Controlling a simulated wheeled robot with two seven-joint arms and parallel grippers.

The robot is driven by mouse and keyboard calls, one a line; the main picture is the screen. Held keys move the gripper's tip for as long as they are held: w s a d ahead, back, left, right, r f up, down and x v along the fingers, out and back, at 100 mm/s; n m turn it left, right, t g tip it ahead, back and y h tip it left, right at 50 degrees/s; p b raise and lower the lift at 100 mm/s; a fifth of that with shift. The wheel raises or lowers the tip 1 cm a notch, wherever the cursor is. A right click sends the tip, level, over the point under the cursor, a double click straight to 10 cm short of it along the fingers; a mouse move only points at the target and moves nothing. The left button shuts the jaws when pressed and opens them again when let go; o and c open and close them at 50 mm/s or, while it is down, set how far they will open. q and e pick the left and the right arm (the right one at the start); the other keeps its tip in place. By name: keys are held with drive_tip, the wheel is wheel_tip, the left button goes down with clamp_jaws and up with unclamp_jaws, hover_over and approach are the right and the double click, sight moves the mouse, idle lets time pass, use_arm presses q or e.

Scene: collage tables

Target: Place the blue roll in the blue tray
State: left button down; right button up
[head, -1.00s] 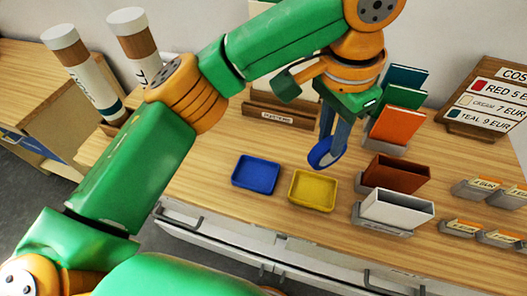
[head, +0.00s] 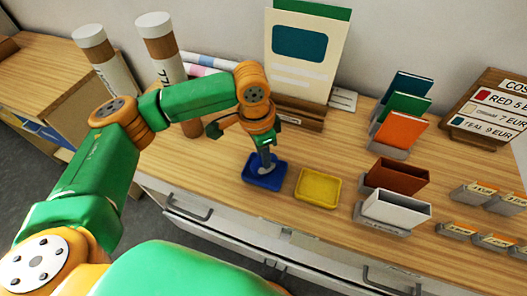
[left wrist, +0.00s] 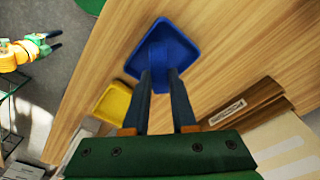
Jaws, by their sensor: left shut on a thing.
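The blue tray (head: 247,180) lies on the wooden table, left of a yellow tray (head: 318,188). My left gripper (head: 265,168) is directly over the blue tray, pointing down, with its fingertips within the tray's outline.
Brown (head: 398,178) and white (head: 398,208) bins stand right of the yellow tray. Orange, green and teal cards stand behind them. A wooden holder with a large poster (head: 305,50) is at the back. Two tall tubes stand back left.

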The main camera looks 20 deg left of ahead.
sight(259, 160)
use_arm(q)
drive_tip(key=c, duration=0.7)
unclamp_jaws()
drive_tip(key=shift+f, duration=0.1)
drive_tip(key=r, duration=1.2)
drive_tip(key=shift+s+a+r, duration=0.1)
drive_tip(key=shift+s+a, duration=0.2)
drive_tip(key=shift+a, duration=0.1)
